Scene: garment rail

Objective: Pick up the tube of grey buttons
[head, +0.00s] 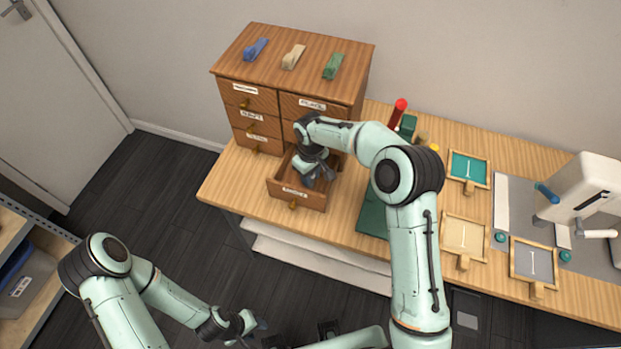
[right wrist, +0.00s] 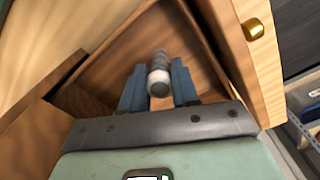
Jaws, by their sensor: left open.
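The tube of grey buttons (right wrist: 160,72) is a small clear and grey cylinder with a pale band, seen in the right wrist view inside an open wooden drawer (head: 297,200). My right gripper (right wrist: 158,80) reaches down into this drawer, with its two blue fingers close against both sides of the tube; it looks shut on it. In the head view my right gripper (head: 318,178) hides the tube. My left gripper (head: 250,326) is open and empty, low over the floor, away from the cabinet.
The drawer's walls stand close around my right gripper. The wooden cabinet (head: 268,63) has more labelled drawers and blue, cream and green clips on top. Framed swatches (head: 463,235) and a white machine (head: 590,190) stand to the right on the table.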

